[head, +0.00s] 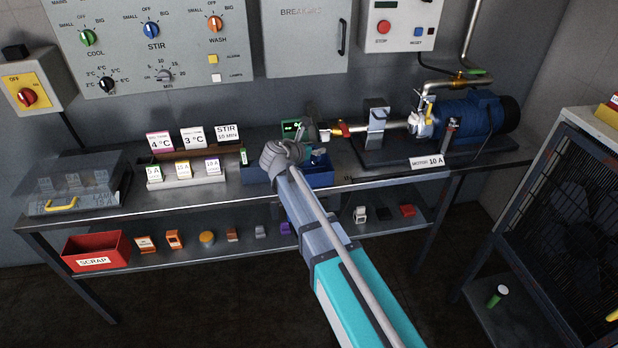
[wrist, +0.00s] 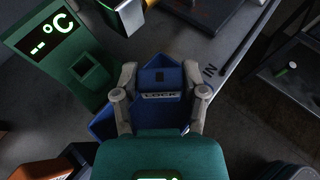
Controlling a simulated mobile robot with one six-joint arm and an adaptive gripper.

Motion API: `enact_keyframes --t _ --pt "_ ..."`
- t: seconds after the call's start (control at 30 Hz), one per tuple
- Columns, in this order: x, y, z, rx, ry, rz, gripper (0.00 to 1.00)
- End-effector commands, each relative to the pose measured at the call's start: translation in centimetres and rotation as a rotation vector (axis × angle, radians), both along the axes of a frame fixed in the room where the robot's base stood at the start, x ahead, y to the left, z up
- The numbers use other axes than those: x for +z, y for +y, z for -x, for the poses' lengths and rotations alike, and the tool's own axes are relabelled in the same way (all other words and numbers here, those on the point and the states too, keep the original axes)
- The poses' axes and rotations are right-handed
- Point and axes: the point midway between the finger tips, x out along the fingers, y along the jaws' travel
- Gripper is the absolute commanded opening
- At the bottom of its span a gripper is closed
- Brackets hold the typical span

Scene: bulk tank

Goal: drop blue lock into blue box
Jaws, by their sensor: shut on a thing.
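The blue lock (wrist: 160,78) sits between the two grey fingers of my gripper (wrist: 160,72) in the wrist view, with a white label reading LOCK on the near side. My gripper is shut on it. The blue box (wrist: 104,124) shows below and behind the lock in the wrist view, partly hidden by the fingers. In the head view the blue box (head: 320,178) stands at the front of the bench, and my gripper (head: 308,153) is over it, largely hiding its left part. The height of the lock above the box floor cannot be told.
A green display unit (wrist: 60,48) stands close to the left finger in the wrist view. White fuse blocks (head: 183,171) stand left of the box. The pump motor (head: 470,115) and its pipes are at right. A red scrap box (head: 96,250) is on the lower shelf.

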Motion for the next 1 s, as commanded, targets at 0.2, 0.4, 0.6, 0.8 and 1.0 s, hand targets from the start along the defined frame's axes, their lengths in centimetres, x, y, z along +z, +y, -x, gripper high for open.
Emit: enact_keyframes --t 0.2,0.4,0.6,0.8,1.0 --pt "-2.1 0.0 0.0 0.0 0.0 0.0 0.04" --pt "-2.9 0.0 0.0 -0.001 0.0 0.0 0.04" --pt "-3.1 -0.1 0.0 -0.001 0.0 0.0 0.04" --pt "-3.0 -0.1 0.0 -0.001 0.0 0.0 0.04" --pt "-3.0 -0.1 0.0 -0.001 0.0 0.0 0.82"
